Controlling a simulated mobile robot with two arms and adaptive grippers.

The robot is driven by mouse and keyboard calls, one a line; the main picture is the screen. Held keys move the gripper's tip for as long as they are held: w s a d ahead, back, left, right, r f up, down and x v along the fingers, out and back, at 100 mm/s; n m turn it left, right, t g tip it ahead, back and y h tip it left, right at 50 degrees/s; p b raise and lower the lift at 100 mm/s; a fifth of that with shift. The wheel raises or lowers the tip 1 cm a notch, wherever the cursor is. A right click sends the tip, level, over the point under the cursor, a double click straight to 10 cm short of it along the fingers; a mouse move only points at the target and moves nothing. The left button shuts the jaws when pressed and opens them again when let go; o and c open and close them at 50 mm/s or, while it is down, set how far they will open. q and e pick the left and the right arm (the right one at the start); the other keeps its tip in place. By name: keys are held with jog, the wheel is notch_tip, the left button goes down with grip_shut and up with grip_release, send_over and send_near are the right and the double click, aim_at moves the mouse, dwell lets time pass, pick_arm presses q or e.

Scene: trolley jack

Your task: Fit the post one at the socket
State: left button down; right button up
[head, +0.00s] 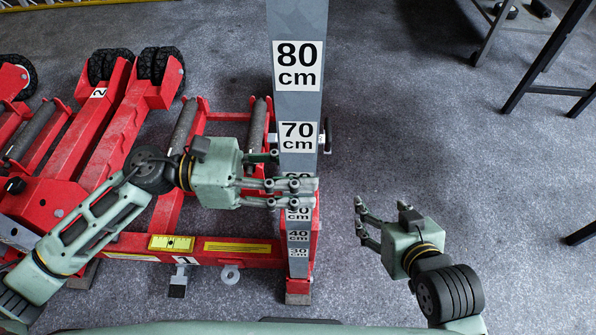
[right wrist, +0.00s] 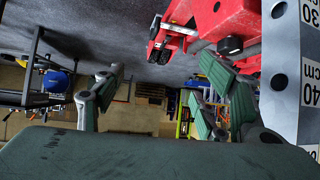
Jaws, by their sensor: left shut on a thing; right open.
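The grey post (head: 298,95) with white centimetre labels stands roughly upright in the head view, running past the top edge. My left gripper (head: 305,192) is shut on it around the 60 cm mark, its fingers covering part of the labels. The post's lower end is near the red jack frame (head: 225,250) marked 1. I cannot tell whether it sits in the socket, which I cannot make out clearly. My right gripper (head: 364,222) is open and empty, to the right of the post and apart from it. The post also shows at the right edge of the right wrist view (right wrist: 309,70).
A second red jack (head: 90,160) marked 2, with black wheels, lies at the left. A washer-like ring (head: 229,274) lies on the floor by the front frame. Dark table legs (head: 545,60) stand at upper right. The grey floor right of the post is mostly clear.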

pick_arm(q)
jog(key=shift+r, duration=0.15)
pick_arm(e)
jog(key=shift+w+a+r+t, duration=0.2)
jog(key=shift+w+r+t, duration=0.2)
jog(key=shift+r, duration=0.15)
jog(key=shift+w+a+r+t, duration=0.15)
jog(key=shift+w+r+t, duration=0.15)
jog(key=shift+w+r, duration=0.15)
dwell(0.4)
pick_arm(q)
jog(key=c, duration=1.4)
grip_release()
jog(key=shift+c, duration=0.2)
jog(key=o, duration=0.4)
jog(key=shift+f+b, duration=0.3)
jog(key=shift+f, duration=0.4)
jog(key=a, duration=0.8)
jog(key=a+r, duration=0.1)
jog(key=a, duration=0.3)
jog(key=shift+s, duration=0.1)
pick_arm(e)
jog(key=shift+s, duration=0.1)
